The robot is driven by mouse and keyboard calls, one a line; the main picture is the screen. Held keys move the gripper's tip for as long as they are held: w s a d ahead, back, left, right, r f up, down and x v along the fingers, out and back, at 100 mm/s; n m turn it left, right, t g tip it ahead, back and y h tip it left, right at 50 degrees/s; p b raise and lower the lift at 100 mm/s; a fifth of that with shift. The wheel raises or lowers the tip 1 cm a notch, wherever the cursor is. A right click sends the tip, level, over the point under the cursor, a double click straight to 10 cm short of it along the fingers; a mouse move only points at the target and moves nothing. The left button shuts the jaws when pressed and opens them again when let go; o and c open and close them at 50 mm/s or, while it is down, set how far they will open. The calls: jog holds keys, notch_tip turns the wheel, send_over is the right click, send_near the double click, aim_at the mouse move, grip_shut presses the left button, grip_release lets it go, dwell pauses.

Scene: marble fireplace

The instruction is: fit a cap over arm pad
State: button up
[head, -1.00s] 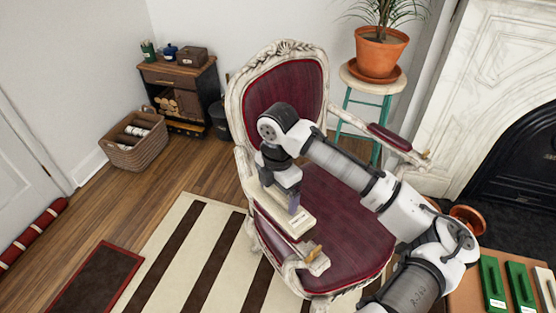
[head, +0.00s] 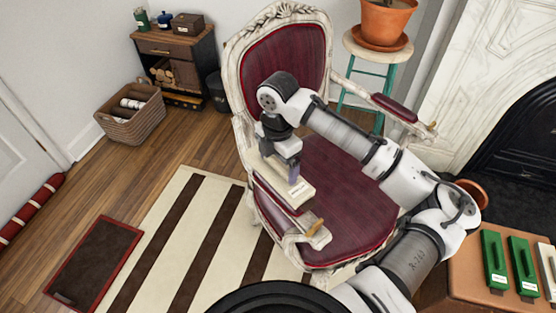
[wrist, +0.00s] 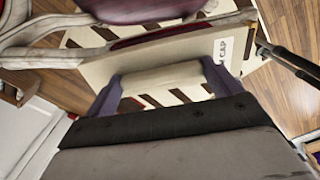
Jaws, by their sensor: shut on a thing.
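My gripper (head: 290,170) is shut on the raised handle (wrist: 160,78) of a long cream cap (head: 299,195). In the wrist view the cap (wrist: 160,52) bears a white label ending in "CAP", and a purple-grey finger stands at each end of the handle. In the head view the cap lies lengthwise along the left arm of the red-and-white armchair (head: 345,205). Dark red arm pad (head: 268,194) shows along its lower left edge. I cannot tell whether the cap touches or is seated on the pad. The chair's right arm pad (head: 394,107) is bare.
A stool (head: 376,52) with a potted plant stands behind the chair, near the marble fireplace (head: 470,75). Green blocks (head: 495,259) lie on a low table at right. A basket (head: 133,115) and cabinet (head: 177,65) stand at back left.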

jog(key=shift+f+b, duration=2.15)
jog(key=shift+f, duration=1.1)
jog(key=o, duration=0.7)
notch_tip(320, 180, up, 14)
jog(key=shift+f, duration=0.1)
